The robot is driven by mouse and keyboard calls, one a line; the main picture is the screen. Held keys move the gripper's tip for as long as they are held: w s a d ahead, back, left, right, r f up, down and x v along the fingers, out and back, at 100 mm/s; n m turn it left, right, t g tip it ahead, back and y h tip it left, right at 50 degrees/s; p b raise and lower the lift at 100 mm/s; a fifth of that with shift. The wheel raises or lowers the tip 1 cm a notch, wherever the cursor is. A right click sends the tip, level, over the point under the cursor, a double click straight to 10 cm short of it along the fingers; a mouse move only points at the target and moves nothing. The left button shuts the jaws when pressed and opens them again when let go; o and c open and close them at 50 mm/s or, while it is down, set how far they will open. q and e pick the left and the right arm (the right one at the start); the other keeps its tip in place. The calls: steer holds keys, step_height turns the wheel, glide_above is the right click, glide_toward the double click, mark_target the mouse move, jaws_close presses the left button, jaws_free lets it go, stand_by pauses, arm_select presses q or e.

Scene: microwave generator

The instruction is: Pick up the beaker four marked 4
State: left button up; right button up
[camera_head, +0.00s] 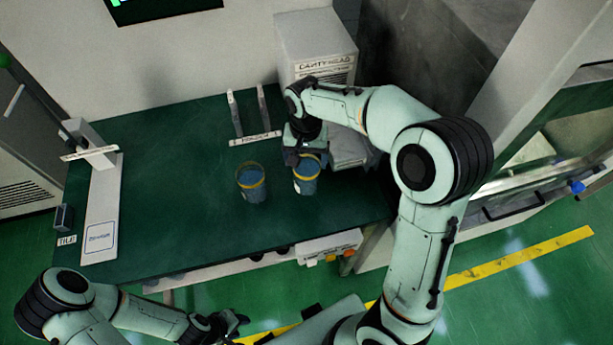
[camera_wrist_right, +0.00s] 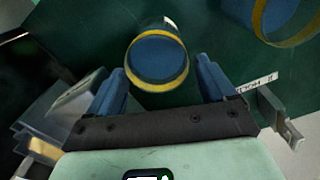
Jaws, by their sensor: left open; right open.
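Two blue beakers with yellow rims stand upright on the green table. The left beaker (camera_head: 251,184) stands apart from both grippers. The right beaker (camera_head: 306,178) is directly at my right gripper (camera_head: 305,157). In the right wrist view this beaker (camera_wrist_right: 158,60) lies ahead of and between the open blue fingers (camera_wrist_right: 160,68), with space on both sides. The other beaker (camera_wrist_right: 283,20) is cut off at the top right there. No number is readable on either beaker. My left gripper (camera_head: 222,324) is open, low in front of the table, away from the beakers.
A white holder with two uprights (camera_head: 253,138) stands behind the beakers. A white box (camera_head: 315,50) stands behind the right arm. A white stand (camera_head: 101,210) is at the table's left. The green table (camera_head: 165,190) is bare left of the beakers.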

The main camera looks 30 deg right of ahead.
mark_target(306, 170)
steer(key=f, duration=0.4)
steer(key=shift+s+f, duration=0.1)
steer(key=shift+s, duration=0.25)
steer(key=shift+f, duration=0.6)
steer(key=shift+w+r, duration=0.1)
steer(key=c, duration=1.1)
steer(key=shift+o, duration=0.2)
